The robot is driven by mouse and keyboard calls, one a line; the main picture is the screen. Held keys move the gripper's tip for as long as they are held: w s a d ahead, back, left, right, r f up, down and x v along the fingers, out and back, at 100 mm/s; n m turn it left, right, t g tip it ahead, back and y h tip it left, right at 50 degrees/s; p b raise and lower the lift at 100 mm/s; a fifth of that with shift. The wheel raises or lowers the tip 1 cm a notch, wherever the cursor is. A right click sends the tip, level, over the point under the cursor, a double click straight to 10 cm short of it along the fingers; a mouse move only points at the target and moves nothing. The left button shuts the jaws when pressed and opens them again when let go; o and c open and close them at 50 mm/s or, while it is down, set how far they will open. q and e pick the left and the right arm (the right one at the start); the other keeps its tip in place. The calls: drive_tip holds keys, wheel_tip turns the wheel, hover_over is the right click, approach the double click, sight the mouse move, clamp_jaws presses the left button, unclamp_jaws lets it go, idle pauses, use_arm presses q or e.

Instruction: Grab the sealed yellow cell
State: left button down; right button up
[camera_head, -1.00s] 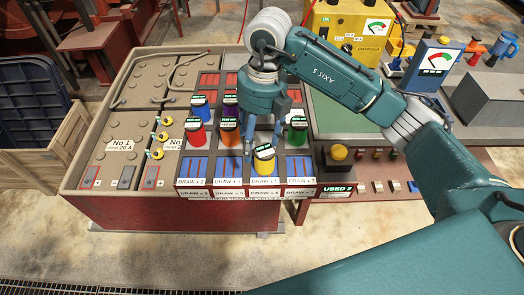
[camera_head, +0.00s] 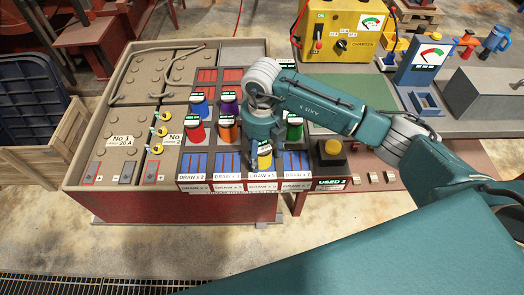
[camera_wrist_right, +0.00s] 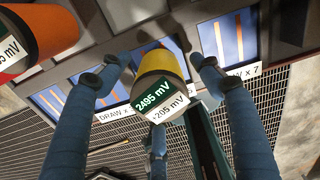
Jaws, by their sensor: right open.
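The yellow cell (camera_head: 264,160) with a dark band and white label stands in the front row of the rack (camera_head: 181,172), third column from the left. In the right wrist view the yellow cell (camera_wrist_right: 160,64) is upright between the fingers, its label reading 2495 mV and +205 mV. My right gripper (camera_head: 265,152) is open, pointing down over it and hiding part of it. In the wrist view the right gripper (camera_wrist_right: 157,72) has a finger on either side of the cell, with gaps visible. My left gripper is not in view.
An orange cell (camera_wrist_right: 45,30) stands close to the left finger; red (camera_head: 196,129), orange (camera_head: 226,128), green (camera_head: 294,129), blue and purple cells stand behind the yellow one. Bare striped slots flank the yellow cell. A yellow push button (camera_head: 332,148) is at right.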

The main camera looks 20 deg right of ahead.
drive_tip(key=c, duration=1.5)
clamp_jaws()
